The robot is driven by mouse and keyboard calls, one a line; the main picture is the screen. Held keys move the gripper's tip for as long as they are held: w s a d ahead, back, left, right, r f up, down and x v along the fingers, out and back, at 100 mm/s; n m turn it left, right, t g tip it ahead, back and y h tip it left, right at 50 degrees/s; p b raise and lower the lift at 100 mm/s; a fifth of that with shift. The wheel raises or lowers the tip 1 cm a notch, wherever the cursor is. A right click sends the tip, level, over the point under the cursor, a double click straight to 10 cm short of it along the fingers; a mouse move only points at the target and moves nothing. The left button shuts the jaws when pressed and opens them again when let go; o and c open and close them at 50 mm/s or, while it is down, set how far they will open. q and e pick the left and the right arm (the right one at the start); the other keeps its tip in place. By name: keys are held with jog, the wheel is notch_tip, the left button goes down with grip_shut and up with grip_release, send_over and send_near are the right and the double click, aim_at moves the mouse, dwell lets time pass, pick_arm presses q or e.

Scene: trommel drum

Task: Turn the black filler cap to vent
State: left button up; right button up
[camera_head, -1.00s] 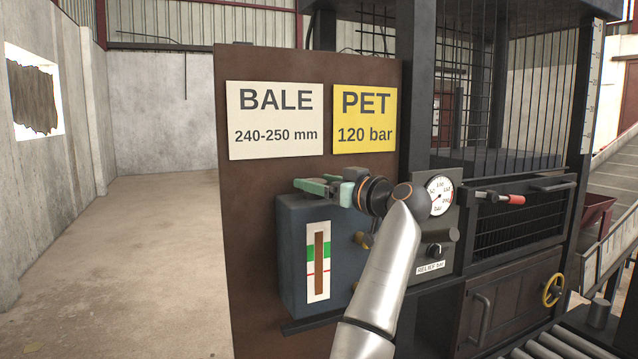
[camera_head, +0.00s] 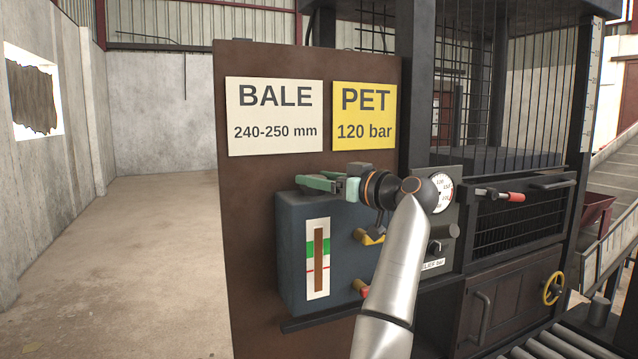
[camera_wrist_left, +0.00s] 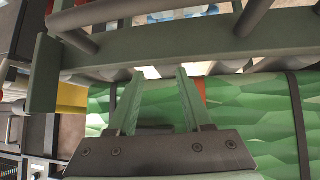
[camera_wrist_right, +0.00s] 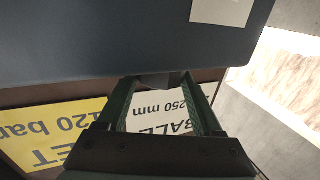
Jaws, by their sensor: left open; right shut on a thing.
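The black filler cap (camera_wrist_right: 162,82) shows as a small dark block against the blue-grey tank (camera_wrist_right: 130,35) in the right wrist view. My right gripper (camera_wrist_right: 160,82) is shut on it, one green finger on each side. In the head view my right gripper (camera_head: 318,183) lies level at the top of the tank (camera_head: 290,250), and its fingers hide the cap. I cannot read the cap's turn angle. My left gripper (camera_wrist_left: 160,74) is open and empty in the left wrist view, and is out of the head view.
A sight gauge (camera_head: 318,258) is on the tank front. The BALE sign (camera_head: 275,117) and PET sign (camera_head: 364,115) are above. A pressure gauge (camera_head: 440,192) and red-tipped lever (camera_head: 513,197) are right. Green strapped material (camera_wrist_left: 250,110) and a dark bar (camera_wrist_left: 200,52) are near my left gripper.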

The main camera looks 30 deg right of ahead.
jog(key=shift+d+f+n+g+y, duration=0.15)
jog(key=shift+n+g+y, duration=0.25)
jog(key=shift+n+y, duration=0.45)
jog(key=shift+w+d+n+g+y+p, duration=0.1)
jog(key=shift+n+g+y+p, duration=0.2)
jog(key=shift+n+g+y, duration=0.6)
jog(key=shift+w+d+n+g+y+p, duration=0.1)
jog(key=shift+n+g+y+p, duration=0.25)
jog(key=shift+y, duration=0.9)
jog(key=shift+n+g+y, duration=0.3)
jog(key=shift+n+g, duration=0.05)
jog(key=shift+n, duration=0.05)
jog(key=o, duration=1.4)
jog(key=shift+c, duration=0.2)
jog(key=shift+s, duration=0.1)
